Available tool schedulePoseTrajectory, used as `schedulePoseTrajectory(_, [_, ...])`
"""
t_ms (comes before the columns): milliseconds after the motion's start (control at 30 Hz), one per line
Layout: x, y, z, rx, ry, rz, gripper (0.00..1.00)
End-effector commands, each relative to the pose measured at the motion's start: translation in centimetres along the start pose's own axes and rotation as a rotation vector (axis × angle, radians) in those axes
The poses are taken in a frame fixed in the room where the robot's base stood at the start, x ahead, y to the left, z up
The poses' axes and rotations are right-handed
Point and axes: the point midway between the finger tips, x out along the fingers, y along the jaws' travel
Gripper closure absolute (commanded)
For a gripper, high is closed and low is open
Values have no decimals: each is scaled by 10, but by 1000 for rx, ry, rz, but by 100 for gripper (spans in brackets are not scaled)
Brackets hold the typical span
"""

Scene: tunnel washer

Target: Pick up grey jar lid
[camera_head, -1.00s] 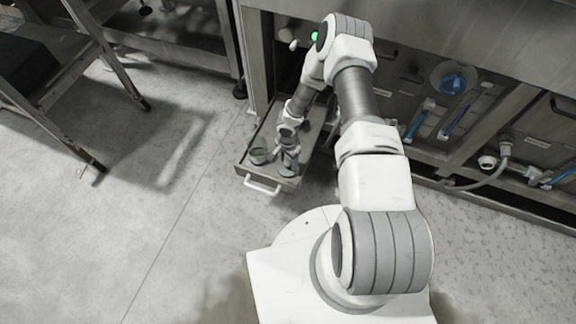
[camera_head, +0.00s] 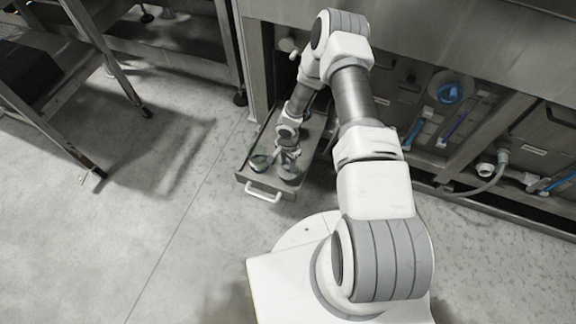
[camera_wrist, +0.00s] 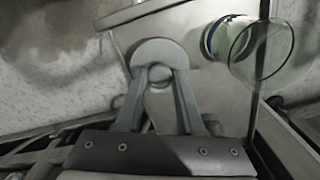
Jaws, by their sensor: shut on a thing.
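The grey jar lid (camera_wrist: 158,52) is a round disc with a small knob in the wrist view. My gripper (camera_wrist: 159,78) is shut on it, with the two fingers closed in on the knob. In the head view my gripper (camera_head: 287,160) is over the open drawer (camera_head: 290,192), and the lid is hard to make out there. The gap between lid and drawer floor cannot be judged.
The drawer has raised walls and a white front handle (camera_head: 263,193). A metal bench frame (camera_head: 250,70) rises behind it. Blue fittings and hoses (camera_head: 450,95) are at the right. A metal stand (camera_head: 80,85) is at the left, with clear floor (camera_head: 165,215) between.

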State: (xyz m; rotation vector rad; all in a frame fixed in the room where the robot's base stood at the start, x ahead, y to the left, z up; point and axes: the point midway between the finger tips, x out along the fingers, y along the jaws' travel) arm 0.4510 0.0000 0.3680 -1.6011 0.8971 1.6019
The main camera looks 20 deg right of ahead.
Motion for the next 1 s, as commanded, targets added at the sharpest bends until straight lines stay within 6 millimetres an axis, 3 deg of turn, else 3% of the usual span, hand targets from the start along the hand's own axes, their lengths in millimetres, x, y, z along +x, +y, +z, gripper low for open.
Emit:
schedulePoseTrajectory(33, [-15,4,-5,0,4,1,100])
schedulePoseTrajectory(300, [-49,52,-43,4,2,0,100])
schedulePoseTrajectory(600, [-72,85,-70,3,1,-1,100])
schedulePoseTrajectory(833, [-98,72,-85,-65,3,-6,100])
schedulePoseTrajectory(1000, [-149,36,-99,-211,7,-7,100])
